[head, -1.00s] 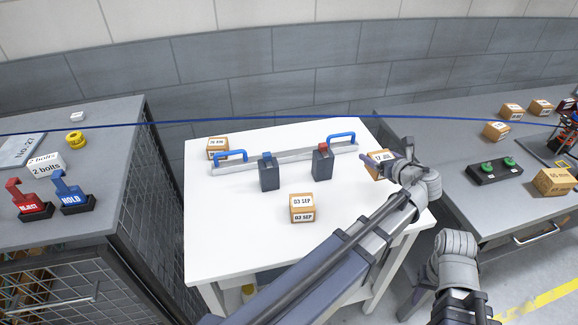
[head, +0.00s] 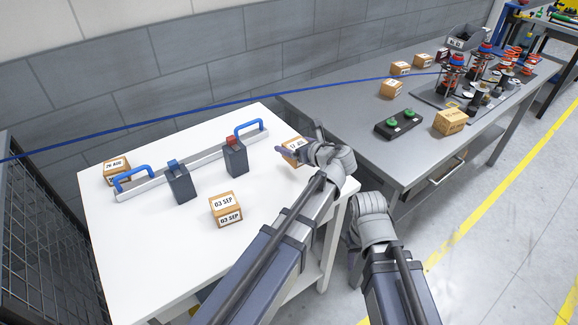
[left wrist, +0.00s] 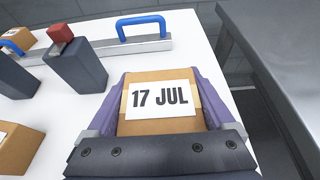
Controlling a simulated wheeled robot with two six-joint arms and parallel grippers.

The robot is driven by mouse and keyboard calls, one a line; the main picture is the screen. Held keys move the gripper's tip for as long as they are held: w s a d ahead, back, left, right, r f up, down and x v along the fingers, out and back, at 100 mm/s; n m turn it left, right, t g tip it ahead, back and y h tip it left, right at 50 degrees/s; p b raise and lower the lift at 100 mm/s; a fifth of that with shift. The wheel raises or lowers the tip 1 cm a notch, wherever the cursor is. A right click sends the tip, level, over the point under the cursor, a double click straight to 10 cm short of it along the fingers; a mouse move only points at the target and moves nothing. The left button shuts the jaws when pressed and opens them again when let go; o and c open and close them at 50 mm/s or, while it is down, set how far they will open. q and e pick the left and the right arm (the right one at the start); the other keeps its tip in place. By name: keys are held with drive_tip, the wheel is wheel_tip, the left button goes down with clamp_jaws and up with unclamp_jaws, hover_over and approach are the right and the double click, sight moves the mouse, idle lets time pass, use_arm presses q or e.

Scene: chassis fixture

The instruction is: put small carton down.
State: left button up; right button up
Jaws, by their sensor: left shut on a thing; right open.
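My left gripper (head: 303,143) is shut on a small brown carton (head: 292,154) over the right part of the white table (head: 150,255). In the left wrist view the carton (left wrist: 160,120) sits between the two purple fingers, its white label reading 17 JUL. I cannot tell whether the carton touches the table top. My right gripper (head: 368,212) is beyond the table's right edge, apart from the carton. It is open, though its fingers are mostly hidden.
A 03 SEP carton (head: 226,209) and another carton (head: 117,168) stand on the white table. A rail with blue handles (head: 249,128) and two dark blocks (head: 178,184) stands along the back. A grey bench (head: 340,108) with cartons lies to the right.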

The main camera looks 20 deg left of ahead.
use_arm(q)
drive_tip(key=shift+f+b, duration=0.35)
drive_tip(key=shift+f, duration=0.55)
use_arm(e)
drive_tip(key=shift+f, duration=0.95)
use_arm(q)
drive_tip(key=shift+f, duration=0.1)
use_arm(e)
drive_tip(key=shift+f, duration=0.1)
use_arm(q)
wheel_tip(320, 180, down, 4)
drive_tip(key=b, duration=0.3)
drive_tip(key=shift+r+b, duration=0.25)
drive_tip(key=shift+b, duration=0.05)
use_arm(e)
wheel_tip(320, 180, down, 3)
drive_tip(key=shift+f, duration=0.2)
use_arm(q)
drive_tip(key=shift+f, duration=0.2)
drive_tip(key=o, duration=1.4)
use_arm(e)
drive_tip(key=shift+f, duration=0.15)
use_arm(q)
drive_tip(key=shift+o, duration=0.2)
drive_tip(key=shift+r, duration=0.2)
